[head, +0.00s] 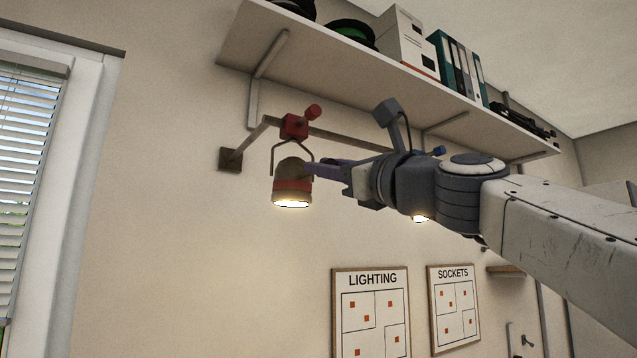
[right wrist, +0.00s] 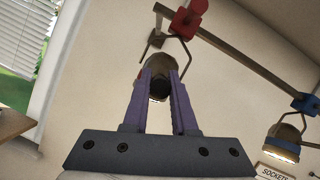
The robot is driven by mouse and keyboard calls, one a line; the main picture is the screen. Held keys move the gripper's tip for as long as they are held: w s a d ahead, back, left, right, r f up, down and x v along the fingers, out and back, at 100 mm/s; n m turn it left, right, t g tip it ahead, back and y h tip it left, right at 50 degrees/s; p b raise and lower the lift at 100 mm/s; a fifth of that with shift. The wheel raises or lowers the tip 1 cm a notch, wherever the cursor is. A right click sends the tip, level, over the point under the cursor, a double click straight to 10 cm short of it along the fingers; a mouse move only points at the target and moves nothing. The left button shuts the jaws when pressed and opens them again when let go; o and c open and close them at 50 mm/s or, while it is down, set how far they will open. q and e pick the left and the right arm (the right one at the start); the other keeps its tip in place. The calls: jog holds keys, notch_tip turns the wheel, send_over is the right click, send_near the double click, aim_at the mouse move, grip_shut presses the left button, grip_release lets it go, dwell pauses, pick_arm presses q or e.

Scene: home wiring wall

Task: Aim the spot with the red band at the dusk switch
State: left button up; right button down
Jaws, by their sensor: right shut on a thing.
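The spot with the red band (head: 292,184) hangs in a yoke from a red clamp (head: 294,126) on a rail, in the head view. It is lit and its mouth points down. In the right wrist view the purple fingers (right wrist: 160,90) close on a dark knob at the spot (right wrist: 157,62). The dusk switch cannot be made out in either view. My left gripper is not in view.
A second lit spot with a blue clamp (right wrist: 305,104) hangs further along the rail (right wrist: 240,65). A shelf (head: 340,85) with boxes and binders runs above. LIGHTING (head: 371,310) and SOCKETS (head: 455,305) boards hang below. A window (head: 25,150) is at left.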

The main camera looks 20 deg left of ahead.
jog(key=shift+a+f, duration=0.1)
jog(key=shift+f, duration=0.3)
jog(key=c, duration=0.7)
grip_release()
jog(key=shift+r, duration=0.1)
jog(key=b+v, duration=0.5)
jog(key=v, duration=0.5)
jog(key=shift+d, duration=0.3)
jog(key=shift+f, duration=0.2)
